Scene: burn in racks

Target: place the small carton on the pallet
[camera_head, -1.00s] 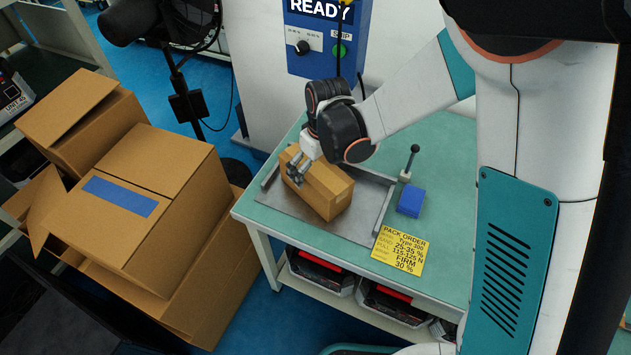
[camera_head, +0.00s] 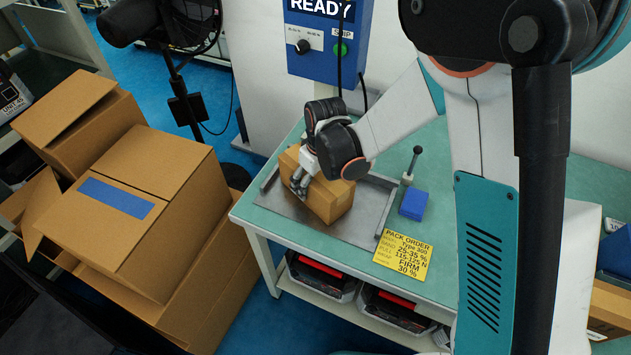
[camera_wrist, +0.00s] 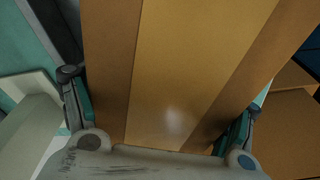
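The small carton (camera_head: 328,199) is brown and stands on a grey metal tray (camera_head: 345,238) on the green-topped bench. My gripper (camera_head: 299,183) is at its upper left part, with fingers reaching down beside it. In the wrist view the carton (camera_wrist: 195,70) fills the space between my two fingers (camera_wrist: 162,115). One finger is on each side, spread wide and close to the carton's sides; firm contact is not clear. No pallet can be made out in these views.
Large brown cartons (camera_head: 150,215), one with blue tape, are stacked left of the bench. A blue block (camera_head: 414,204), an upright black-knobbed lever (camera_head: 410,165) and a yellow order card (camera_head: 403,255) are right of the tray. A blue control box (camera_head: 322,45) stands behind.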

